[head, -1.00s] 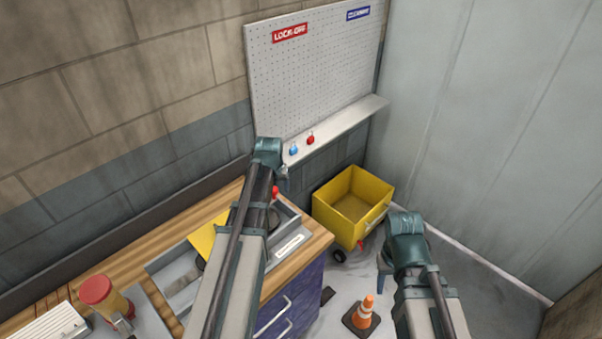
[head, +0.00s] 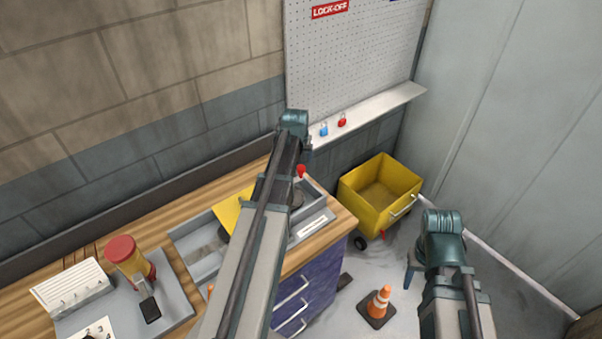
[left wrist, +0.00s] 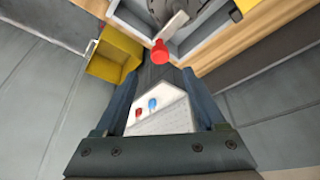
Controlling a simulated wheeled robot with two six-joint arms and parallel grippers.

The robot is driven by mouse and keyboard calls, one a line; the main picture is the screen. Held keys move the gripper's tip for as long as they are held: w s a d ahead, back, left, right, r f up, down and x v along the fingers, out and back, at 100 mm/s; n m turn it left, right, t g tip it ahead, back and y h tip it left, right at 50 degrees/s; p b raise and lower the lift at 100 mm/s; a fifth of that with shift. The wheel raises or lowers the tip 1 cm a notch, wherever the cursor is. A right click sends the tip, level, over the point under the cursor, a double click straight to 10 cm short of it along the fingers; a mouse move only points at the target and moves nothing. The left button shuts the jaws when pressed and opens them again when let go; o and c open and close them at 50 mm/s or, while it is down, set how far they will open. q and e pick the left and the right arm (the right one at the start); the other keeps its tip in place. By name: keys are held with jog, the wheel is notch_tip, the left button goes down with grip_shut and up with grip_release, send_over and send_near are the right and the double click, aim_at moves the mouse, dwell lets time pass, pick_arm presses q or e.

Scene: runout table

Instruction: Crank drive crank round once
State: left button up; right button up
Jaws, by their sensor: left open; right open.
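The drive crank shows in the left wrist view as a pale arm with a red knob (left wrist: 160,52), against a dark round part in a grey tray. In the head view the red knob (head: 301,171) shows just right of my left arm, which hides most of the crank. My left gripper (left wrist: 159,74) is open and empty; the knob appears just beyond its fingertips, and I cannot tell the gap. In the head view my left gripper (head: 307,158) is mostly hidden behind its arm. My right gripper (head: 410,270) is open, largely hidden behind its arm, over the floor right of the bench.
A yellow cart (head: 380,205) stands past the bench's right end. An orange cone (head: 380,302) is on the floor. A shelf (head: 395,107) under the pegboard holds blue and red padlocks. A red-topped yellow container (head: 127,260) stands on a grey tray at the bench's left.

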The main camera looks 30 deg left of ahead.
aim_at(301, 168)
pick_arm(q)
jog(key=b+x, duration=0.7)
jog(key=x, duration=0.2)
jog(key=shift+r, duration=0.1)
grip_shut()
dwell(1.2)
